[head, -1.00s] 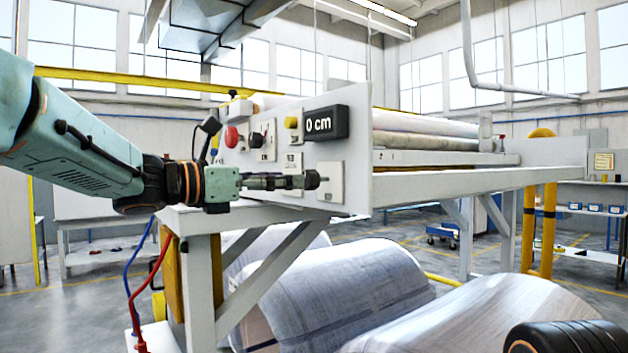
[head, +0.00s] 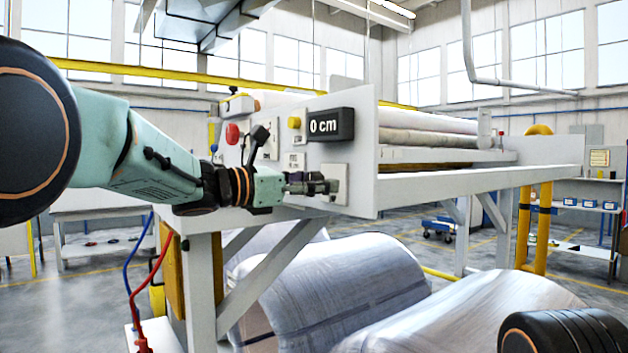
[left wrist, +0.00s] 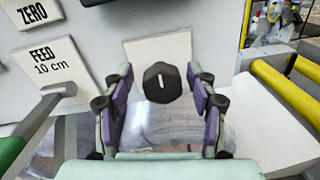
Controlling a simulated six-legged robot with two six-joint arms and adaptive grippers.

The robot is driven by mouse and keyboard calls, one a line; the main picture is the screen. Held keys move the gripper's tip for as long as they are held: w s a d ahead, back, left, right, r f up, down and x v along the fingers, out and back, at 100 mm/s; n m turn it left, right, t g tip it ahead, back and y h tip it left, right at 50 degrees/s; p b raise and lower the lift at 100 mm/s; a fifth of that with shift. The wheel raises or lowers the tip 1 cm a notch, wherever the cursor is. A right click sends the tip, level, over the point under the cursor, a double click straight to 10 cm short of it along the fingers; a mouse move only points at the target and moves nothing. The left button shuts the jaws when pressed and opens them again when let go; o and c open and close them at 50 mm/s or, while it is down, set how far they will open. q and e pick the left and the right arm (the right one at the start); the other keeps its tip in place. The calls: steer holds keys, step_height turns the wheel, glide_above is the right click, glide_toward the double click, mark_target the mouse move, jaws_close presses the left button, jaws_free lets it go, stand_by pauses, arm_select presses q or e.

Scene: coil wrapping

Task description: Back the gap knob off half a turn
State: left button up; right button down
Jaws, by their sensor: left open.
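The gap knob (left wrist: 161,82) is a small dark, faceted knob with a short upright white mark. It stands on a white plate (left wrist: 176,46) on the machine's end panel. In the left wrist view my left gripper (left wrist: 160,88) is open, one finger on each side of the knob, with gaps showing on both sides. In the head view my left gripper (head: 322,185) is in front of the lower plate (head: 340,172), and its fingers mostly hide the knob. My right gripper is not in view.
The display (head: 330,125) reads 0 cm. A yellow button (head: 294,122) and a red button (head: 232,133) sit on the panel. In the left wrist view a green-handled lever (left wrist: 34,128) lies close left of my gripper, near the FEED 10 cm label (left wrist: 50,66). Large rolls (head: 345,290) lie below.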

arm_select(q)
steer(key=shift+d, duration=0.3)
steer(key=shift+c, duration=0.8)
steer(key=shift+a, duration=0.3)
steer(key=c, duration=0.4)
steer(key=shift+d, duration=0.15)
steer(key=c, duration=0.6)
steer(key=shift+r+n, duration=0.1)
steer(key=shift+n, duration=0.3)
